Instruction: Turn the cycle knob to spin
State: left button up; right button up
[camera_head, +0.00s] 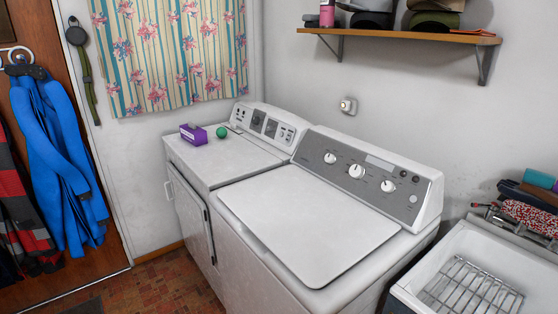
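The washer (310,228) stands in the middle of the view with its white lid shut. Its grey control panel (362,172) slopes along the back and carries three white round knobs: a left knob (330,158), a middle knob (356,171) and a right knob (388,186). The panel's print is too small to read, so I cannot tell which is the cycle knob or where any points. A second machine (221,160) stands to the left, with its own panel (265,124) of darker dials. Neither of my grippers is in view.
A purple box (193,134) and a green ball (222,132) sit on the left machine. A utility tub (463,257) with a wire rack (470,287) stands at the right. A wooden shelf (400,35) hangs above. Floor (150,285) shows at the lower left.

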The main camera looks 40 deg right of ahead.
aim_at(357, 172)
jog(key=i+z, duration=0.2)
jog(key=i, duration=0.25)
jog(key=i+j+z, duration=0.2)
jog(key=i, duration=0.25)
jog(key=i+j+z, duration=0.15)
jog(key=i, duration=0.3)
jog(key=j, duration=0.05)
